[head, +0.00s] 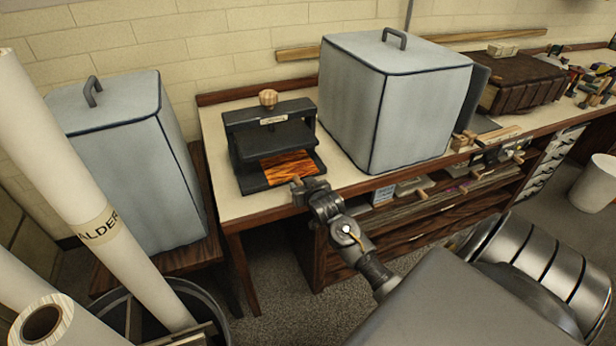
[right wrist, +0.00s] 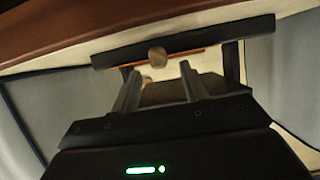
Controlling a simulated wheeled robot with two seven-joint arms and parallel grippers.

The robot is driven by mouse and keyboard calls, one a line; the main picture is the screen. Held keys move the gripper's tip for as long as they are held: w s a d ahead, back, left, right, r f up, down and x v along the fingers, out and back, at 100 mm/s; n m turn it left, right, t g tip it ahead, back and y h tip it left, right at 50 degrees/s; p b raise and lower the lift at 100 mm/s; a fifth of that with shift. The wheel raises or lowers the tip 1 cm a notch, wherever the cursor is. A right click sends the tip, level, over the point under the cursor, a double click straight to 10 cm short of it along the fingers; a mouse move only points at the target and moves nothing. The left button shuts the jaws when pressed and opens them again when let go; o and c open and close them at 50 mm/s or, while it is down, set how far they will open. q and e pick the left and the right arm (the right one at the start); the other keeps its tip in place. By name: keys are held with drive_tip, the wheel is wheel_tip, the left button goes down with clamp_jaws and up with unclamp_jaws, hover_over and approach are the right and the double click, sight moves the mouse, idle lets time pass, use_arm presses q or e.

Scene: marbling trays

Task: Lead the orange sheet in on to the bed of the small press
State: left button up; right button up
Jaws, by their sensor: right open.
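The small press (head: 245,150) is black with a wooden knob on top and stands on the left part of the bench. The orange sheet (head: 286,166) has dark streaks and lies flat on its bed, its far part hidden under the raised plate. My right gripper (head: 298,186) is at the press's front edge, close to the sheet's near edge. In the right wrist view the gripper (right wrist: 160,85) is open, its two fingers apart. A thin orange strip of the sheet (right wrist: 198,50) shows there beside the dark press bar (right wrist: 110,57). Contact cannot be told. My left gripper is not in view.
A large grey covered box (head: 345,105) stands close to the right of the press. Another grey covered box (head: 125,165) is on a lower stand at left. Pale rolls (head: 85,170) rise at far left. The cream bench top (head: 225,195) is bare in front-left of the press.

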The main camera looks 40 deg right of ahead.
drive_tip(key=v, duration=0.7)
drive_tip(key=shift+s, duration=0.3)
drive_tip(key=shift+a, duration=0.15)
drive_tip(key=s+a+f+n+g+y, duration=0.1)
drive_tip(key=s+a+f+g, duration=0.2)
drive_tip(key=f, duration=0.9)
drive_tip(key=s+a+f+n+g+y, duration=0.15)
drive_tip(key=s+f, duration=0.35)
drive_tip(key=f, duration=0.6)
drive_tip(key=s+a+f+n+g, duration=0.1)
drive_tip(key=s+a+f, duration=0.3)
drive_tip(key=f, duration=0.8)
drive_tip(key=s+a+f+n+g, duration=0.1)
drive_tip(key=s+f, duration=0.4)
drive_tip(key=s, duration=0.6)
drive_tip(key=s+a+f+g+y, duration=0.1)
drive_tip(key=s+a+f+g, duration=0.2)
drive_tip(key=s+f, duration=0.3)
drive_tip(key=s+a+f+n+g+y, duration=0.1)
drive_tip(key=s+f, duration=0.5)
drive_tip(key=s, duration=1)
drive_tip(key=shift+s+a+n+g, duration=0.35)
drive_tip(key=shift+a+g, duration=0.2)
drive_tip(key=shift+a, duration=0.5)
drive_tip(key=shift+f, duration=0.1)
